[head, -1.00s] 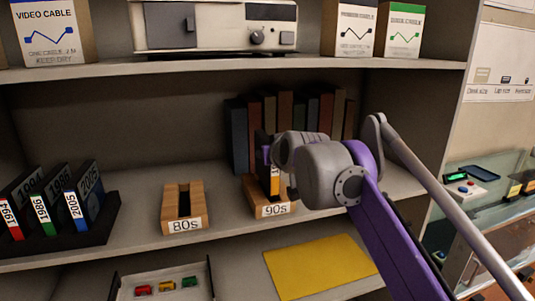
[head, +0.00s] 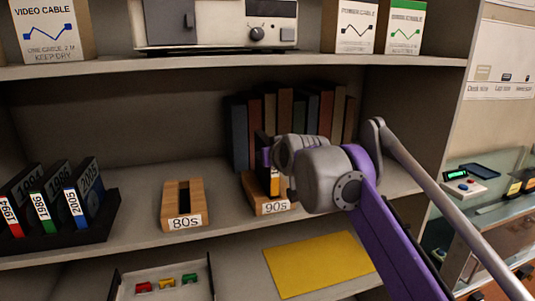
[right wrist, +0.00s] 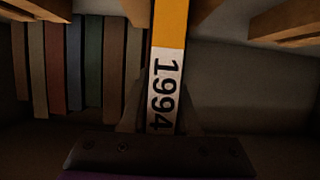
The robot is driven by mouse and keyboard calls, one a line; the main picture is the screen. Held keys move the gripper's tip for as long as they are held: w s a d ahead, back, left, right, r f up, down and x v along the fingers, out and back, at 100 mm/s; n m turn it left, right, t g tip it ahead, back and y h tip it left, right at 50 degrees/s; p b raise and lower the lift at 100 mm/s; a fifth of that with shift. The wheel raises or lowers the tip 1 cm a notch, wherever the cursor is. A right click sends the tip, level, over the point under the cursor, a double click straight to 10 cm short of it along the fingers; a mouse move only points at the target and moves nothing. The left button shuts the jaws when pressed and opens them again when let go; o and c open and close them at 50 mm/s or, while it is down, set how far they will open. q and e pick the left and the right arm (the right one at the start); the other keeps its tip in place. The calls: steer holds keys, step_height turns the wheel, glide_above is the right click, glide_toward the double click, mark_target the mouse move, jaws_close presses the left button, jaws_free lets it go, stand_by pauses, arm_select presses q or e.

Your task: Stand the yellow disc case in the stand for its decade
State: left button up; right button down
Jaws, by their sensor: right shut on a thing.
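The yellow disc case (head: 275,185) is upright at the wooden 90s stand (head: 255,207), its lower end down between the stand's sides. Whether it rests on the slot floor is hidden. My right gripper (head: 271,157) is shut on the upper part of the case. In the right wrist view the yellow case (right wrist: 170,28) shows its white 1994 label between my right gripper's fingers (right wrist: 160,122). The wooden 80s stand (head: 170,205) is to the left, with its slot empty. My left gripper is out of view.
A row of books (head: 285,125) stands behind the 90s stand. A black rack (head: 75,233) at left holds red, green and blue labelled cases. A yellow sheet (head: 320,264) and a tray (head: 117,290) with small toy cars lie on the shelf below. The upper shelf (head: 230,65) overhangs.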

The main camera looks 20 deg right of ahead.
mark_target(275, 177)
steer(key=shift+f+b, duration=0.4)
steer(key=shift+f, duration=0.65)
steer(key=shift+s, duration=0.1)
steer(key=c, duration=0.6)
jaws_free()
steer(key=shift+o, duration=0.2)
steer(key=shift+s+d, duration=0.1)
steer(key=shift+s, duration=3.9)
